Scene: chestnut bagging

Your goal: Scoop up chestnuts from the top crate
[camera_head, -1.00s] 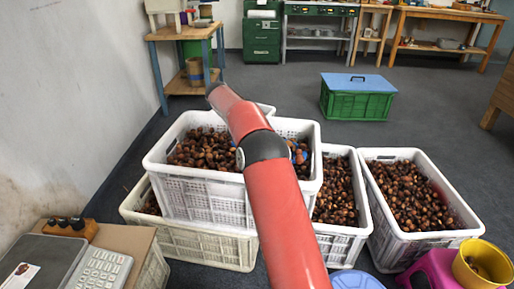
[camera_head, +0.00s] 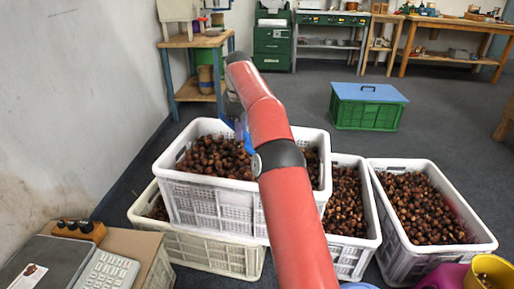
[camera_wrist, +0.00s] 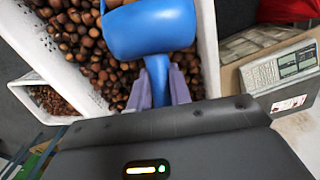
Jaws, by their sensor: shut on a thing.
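The top crate (camera_head: 238,196) is white, full of brown chestnuts (camera_head: 217,156), and stands on a lower white crate. In the wrist view its white wall (camera_wrist: 207,45) runs along the right of the chestnuts (camera_wrist: 75,32). My gripper (camera_wrist: 162,88) is shut on the handle of a blue scoop (camera_wrist: 150,30). The scoop is over the chestnuts in the wrist view; I cannot tell whether it touches them or holds any. In the head view my red arm hides the gripper and part of the crate, and only a bit of blue shows beside the arm.
White crates of chestnuts (camera_head: 432,247) stand to the right. A scale with a keypad (camera_head: 108,270) sits on a table at front left. A yellow bucket (camera_head: 487,272) is at front right. A green box with a blue lid (camera_head: 368,93) stands on open floor behind.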

